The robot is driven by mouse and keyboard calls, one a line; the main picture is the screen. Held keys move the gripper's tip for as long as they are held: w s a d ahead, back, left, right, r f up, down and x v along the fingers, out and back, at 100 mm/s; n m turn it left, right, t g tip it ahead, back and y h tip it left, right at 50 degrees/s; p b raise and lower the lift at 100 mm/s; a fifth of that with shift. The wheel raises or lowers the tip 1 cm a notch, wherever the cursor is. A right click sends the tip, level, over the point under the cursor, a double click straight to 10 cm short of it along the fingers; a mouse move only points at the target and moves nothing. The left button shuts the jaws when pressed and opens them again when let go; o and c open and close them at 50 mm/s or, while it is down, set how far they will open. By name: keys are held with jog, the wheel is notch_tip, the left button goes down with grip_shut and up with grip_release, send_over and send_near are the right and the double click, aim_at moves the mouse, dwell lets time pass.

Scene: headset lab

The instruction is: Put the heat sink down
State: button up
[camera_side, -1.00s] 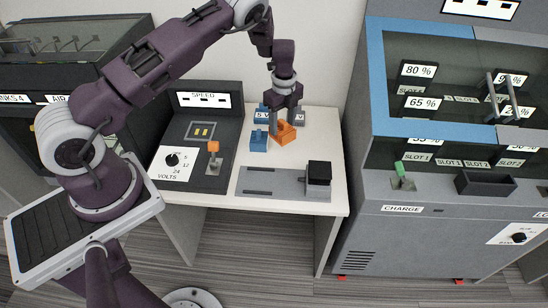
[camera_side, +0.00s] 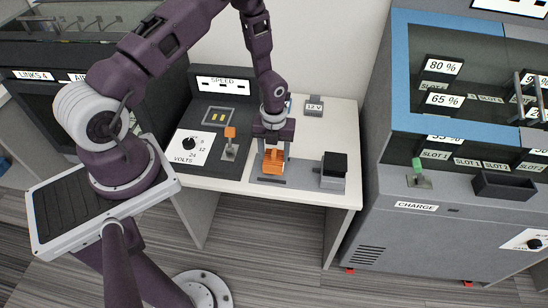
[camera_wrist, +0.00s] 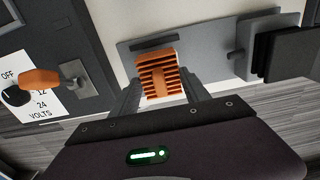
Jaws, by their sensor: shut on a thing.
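The heat sink (camera_side: 273,160) is an orange finned block. My gripper (camera_side: 273,158) is shut on it, one finger on each side, over the left part of a grey fixture plate (camera_side: 300,184) near the table's front edge. The finned heat sink also shows between the fingers in the wrist view (camera_wrist: 160,76), with the grey plate behind it. I cannot tell whether its underside touches the plate.
A black-topped block (camera_side: 334,170) stands at the plate's right end. To the left is a dark panel with an orange-handled lever (camera_side: 230,142) and a volts dial (camera_side: 189,144). A grey 12 V block (camera_side: 314,106) stands at the table's back.

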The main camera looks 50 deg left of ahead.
jog(key=shift+f, duration=0.9)
jog(key=shift+f, duration=0.1)
jog(key=o, duration=1.7)
jog(key=shift+c, duration=0.2)
